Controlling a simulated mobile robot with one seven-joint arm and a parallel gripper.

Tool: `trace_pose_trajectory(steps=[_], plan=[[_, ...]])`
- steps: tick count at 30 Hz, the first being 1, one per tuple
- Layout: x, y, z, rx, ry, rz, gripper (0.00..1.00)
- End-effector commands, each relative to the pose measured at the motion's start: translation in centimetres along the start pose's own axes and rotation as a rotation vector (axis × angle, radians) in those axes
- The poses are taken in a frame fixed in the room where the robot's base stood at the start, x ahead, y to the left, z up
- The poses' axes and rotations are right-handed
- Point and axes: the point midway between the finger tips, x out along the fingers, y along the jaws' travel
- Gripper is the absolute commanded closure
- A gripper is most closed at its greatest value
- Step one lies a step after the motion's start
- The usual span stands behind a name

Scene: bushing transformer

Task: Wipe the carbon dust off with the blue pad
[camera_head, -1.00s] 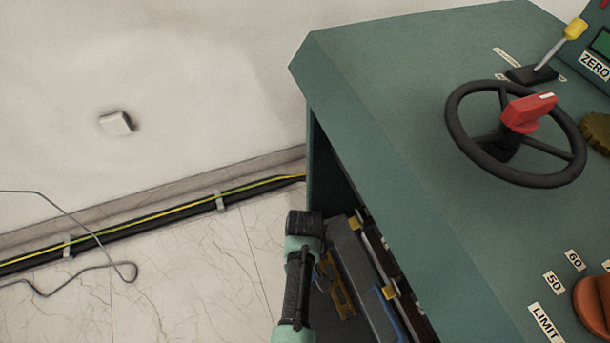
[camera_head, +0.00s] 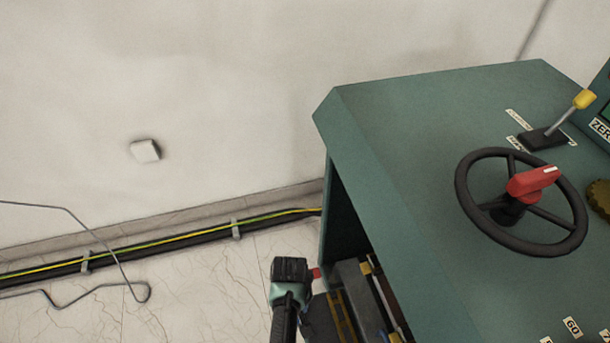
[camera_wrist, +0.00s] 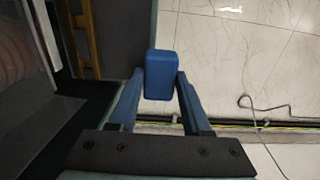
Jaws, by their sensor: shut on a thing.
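The blue pad (camera_wrist: 159,76) is a small rounded block in the middle of the wrist view. My gripper (camera_wrist: 160,80) is shut on it, one finger on each side. In the head view my dark and pale green arm end (camera_head: 289,285) is at the lower middle, beside the open left side of the green cabinet (camera_head: 420,180). The pad and the fingertips cannot be made out in the head view. I cannot make out any carbon dust in either view.
The cabinet top has a black handwheel with a red knob (camera_head: 533,182) and a yellow-tipped lever (camera_head: 584,99). A black and yellow-green cable (camera_head: 160,248) runs along the wall base. A loose grey wire (camera_head: 110,250) lies at left. Tiled floor (camera_head: 200,305) is open left of the arm.

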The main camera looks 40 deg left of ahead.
Motion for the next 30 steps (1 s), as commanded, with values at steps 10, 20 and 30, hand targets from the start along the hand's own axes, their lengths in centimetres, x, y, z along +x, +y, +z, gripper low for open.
trace_pose_trajectory(steps=[10, 20, 30], plan=[[-0.2, -3.6, 0.0, -0.003, 0.0, 0.0, 1.0], [-0.1, -6.4, 0.0, -0.001, 0.001, 0.0, 1.0], [0.0, -6.7, 0.0, 0.0, 0.001, 0.0, 1.0]])
